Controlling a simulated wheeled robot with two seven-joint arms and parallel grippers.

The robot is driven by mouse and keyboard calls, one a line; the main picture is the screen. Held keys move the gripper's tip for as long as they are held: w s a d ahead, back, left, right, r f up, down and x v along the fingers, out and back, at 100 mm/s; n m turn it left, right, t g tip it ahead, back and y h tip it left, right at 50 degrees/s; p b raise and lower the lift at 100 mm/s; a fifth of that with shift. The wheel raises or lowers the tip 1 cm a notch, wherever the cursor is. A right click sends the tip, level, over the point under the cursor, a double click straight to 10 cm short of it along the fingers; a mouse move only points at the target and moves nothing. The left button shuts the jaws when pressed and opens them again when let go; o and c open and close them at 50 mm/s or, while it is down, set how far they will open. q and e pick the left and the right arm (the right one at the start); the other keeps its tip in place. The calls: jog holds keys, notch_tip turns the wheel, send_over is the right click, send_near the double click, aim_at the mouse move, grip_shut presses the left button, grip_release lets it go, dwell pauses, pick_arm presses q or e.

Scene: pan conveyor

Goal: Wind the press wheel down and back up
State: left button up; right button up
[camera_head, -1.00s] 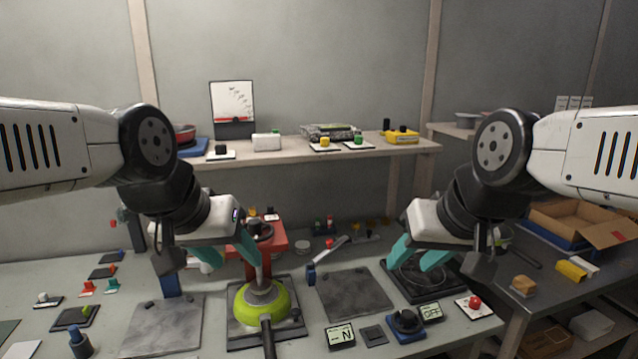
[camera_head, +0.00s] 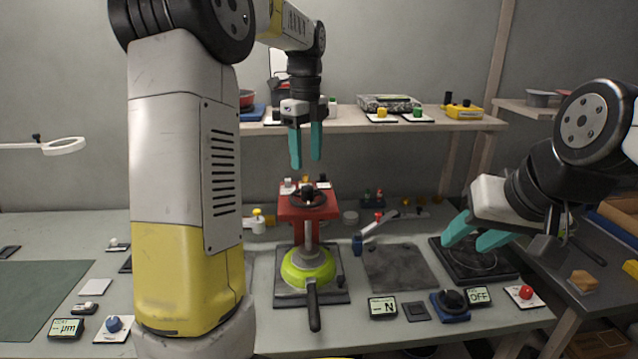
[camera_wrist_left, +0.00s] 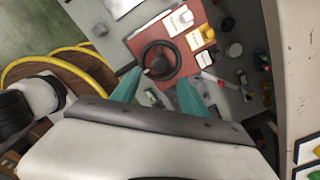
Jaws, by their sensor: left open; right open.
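The red press (camera_head: 292,213) stands at the back of the bench, with a dark handwheel (camera_head: 314,205) on top. The wheel (camera_wrist_left: 147,60) also shows in the left wrist view, just beyond the fingertips on the red press top. My left gripper (camera_head: 306,160) points down above the wheel, open and empty, apart from it. A lime-green pan (camera_head: 295,272) with a dark handle sits below the press on a dark plate, under the press column. My right gripper (camera_head: 467,245) is open and empty over a dark plate (camera_head: 505,272) at the right.
Behind the press runs a wooden shelf (camera_head: 350,118) with small boxes and buttons. A grey mat (camera_head: 398,267), a display (camera_head: 382,308) and a blue-based knob (camera_head: 452,304) lie right of the pan. My upright left arm hides part of the bench's left side.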

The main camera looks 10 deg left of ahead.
aim_at(307, 187)
pick_arm(q)
notch_tip(307, 187, down, 8)
jog(key=shift+w+r, duration=0.1)
dwell(0.4)
jog(key=shift+c, duration=0.2)
grip_shut()
